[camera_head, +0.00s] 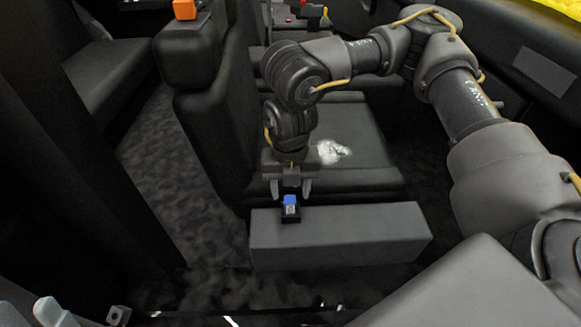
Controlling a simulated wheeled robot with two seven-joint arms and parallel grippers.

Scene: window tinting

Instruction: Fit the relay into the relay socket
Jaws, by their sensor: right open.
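The relay (290,201) is a small blue block with a pale front. It stands upright at the black relay socket (291,217), on top of the grey box near the middle. Whether it is fully seated in the socket cannot be told. My right gripper (290,190) points down just above and around the relay's top. Its two light fingers are apart, one on each side, with gaps to the relay. At the bottom left corner, light grey finger-like parts (52,312) seem to belong to my left gripper. Most of it is cut off, and its opening is unclear.
The long grey box (345,238) lies in front of a dark seat (365,150) with a whitish patch (332,151). A tall dark seat back (215,130) stands left of my right arm. An orange block (184,9) is at the top left. Dark carpet (165,185) is clear.

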